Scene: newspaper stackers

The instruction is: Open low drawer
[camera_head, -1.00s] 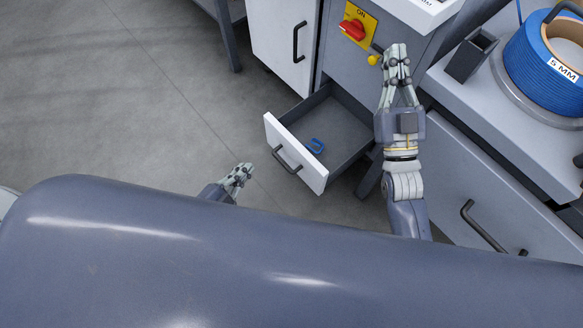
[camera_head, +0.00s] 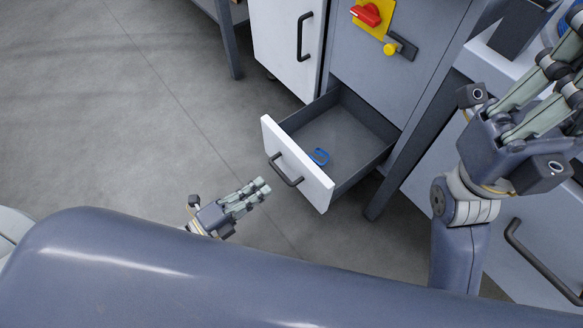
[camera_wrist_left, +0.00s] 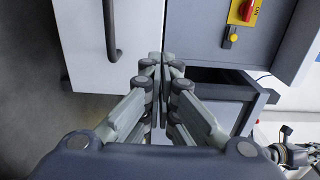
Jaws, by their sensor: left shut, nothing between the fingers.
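The low drawer (camera_head: 298,165) has a white front and a dark bar handle (camera_head: 284,170), and is pulled well out of the grey cabinet. A small blue hook-shaped piece (camera_head: 320,157) lies inside it. My left gripper (camera_head: 262,188) is shut and empty, left of and a little below the handle, apart from it. In the left wrist view its fingers (camera_wrist_left: 161,62) meet, with part of the drawer behind them. My right gripper (camera_head: 560,85) is raised at the right edge, away from the drawer; its fingertips are cut off, so its opening is unclear.
A white cabinet door (camera_head: 285,45) with a dark handle stands behind left of the drawer. A red switch on a yellow plate (camera_head: 372,15) is on the cabinet above. Another drawer handle (camera_head: 540,262) is at lower right. Floor left of the drawer is clear.

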